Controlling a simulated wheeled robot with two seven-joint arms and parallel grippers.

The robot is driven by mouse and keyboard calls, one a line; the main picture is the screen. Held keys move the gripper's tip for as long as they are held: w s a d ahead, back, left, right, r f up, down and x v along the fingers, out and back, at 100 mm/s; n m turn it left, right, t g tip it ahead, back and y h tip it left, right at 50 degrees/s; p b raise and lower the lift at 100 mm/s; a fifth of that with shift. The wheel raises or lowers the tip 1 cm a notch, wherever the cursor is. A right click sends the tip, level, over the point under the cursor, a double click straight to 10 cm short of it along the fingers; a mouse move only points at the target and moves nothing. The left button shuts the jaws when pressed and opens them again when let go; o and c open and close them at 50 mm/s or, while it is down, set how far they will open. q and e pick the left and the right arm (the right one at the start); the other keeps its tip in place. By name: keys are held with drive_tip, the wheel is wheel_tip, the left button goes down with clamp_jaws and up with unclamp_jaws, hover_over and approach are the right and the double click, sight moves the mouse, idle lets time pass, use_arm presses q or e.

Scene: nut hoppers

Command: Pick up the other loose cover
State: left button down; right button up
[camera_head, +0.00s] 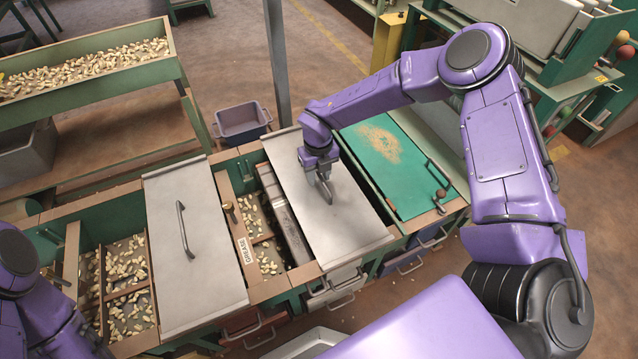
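Two flat grey metal covers lie across the green hopper bench. The left cover (198,270) has a bare upright bar handle and nothing touches it. The right cover (345,232) lies partly over an open compartment. My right gripper (325,190) points down at the middle of this right cover, at its handle. The fingers are small and partly hidden by the wrist, so I cannot tell whether they are closed on the handle. My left arm shows at the lower left edge, but its gripper is out of view.
Open compartments with nuts (126,270) lie left of the left cover and between the two covers. A green lid (385,165) with a handle is at the right. A small bluish bin (241,121) stands behind on the floor, near a grey post (276,60). Drawers line the front.

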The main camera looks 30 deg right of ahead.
clamp_jaws()
drive_tip(key=shift+r, duration=0.1)
